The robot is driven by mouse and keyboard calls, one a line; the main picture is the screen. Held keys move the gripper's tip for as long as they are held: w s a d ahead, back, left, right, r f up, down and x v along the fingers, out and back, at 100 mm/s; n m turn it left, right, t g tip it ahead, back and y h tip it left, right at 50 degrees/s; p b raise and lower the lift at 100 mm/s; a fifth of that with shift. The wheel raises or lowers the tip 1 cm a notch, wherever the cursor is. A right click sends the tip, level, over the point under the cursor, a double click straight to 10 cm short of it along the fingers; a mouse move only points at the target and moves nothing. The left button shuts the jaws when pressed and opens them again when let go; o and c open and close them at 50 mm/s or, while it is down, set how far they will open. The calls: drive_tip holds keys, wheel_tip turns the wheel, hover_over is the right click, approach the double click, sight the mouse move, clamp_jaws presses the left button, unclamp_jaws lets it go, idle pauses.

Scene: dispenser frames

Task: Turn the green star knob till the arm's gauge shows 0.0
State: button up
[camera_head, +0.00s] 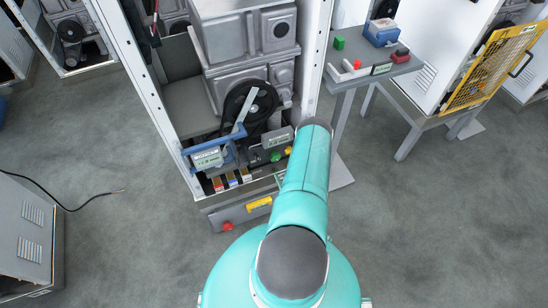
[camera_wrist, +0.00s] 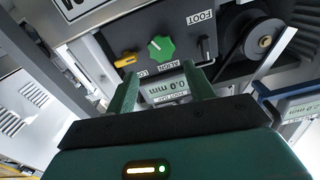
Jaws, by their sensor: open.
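The green star knob (camera_wrist: 160,48) with a white pointer mark sits on a dark panel in the wrist view, just beyond my fingertips. It is also a small green spot in the head view (camera_head: 275,156). My gripper (camera_wrist: 160,75) is open, with one finger at each side of the picture's middle and nothing between them touching the knob. A small light gauge (camera_wrist: 168,90) shows upside down between the fingers and seems to read 0.0 mm; its lower part is cut by the gripper. In the head view my arm hides the gripper.
A yellow knob (camera_wrist: 126,60) sits left of the green one, and a black hooked lever (camera_wrist: 206,50) stands right of it. A black pulley (camera_wrist: 258,42) with a belt is further right. A second display with a blue frame (camera_wrist: 302,105) shows at the right edge.

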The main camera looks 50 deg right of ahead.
sight(276, 159)
drive_tip(key=x, duration=1)
drive_tip(key=shift+w, duration=0.15)
drive_tip(key=shift+c, duration=0.2)
drive_tip(key=c, duration=0.6)
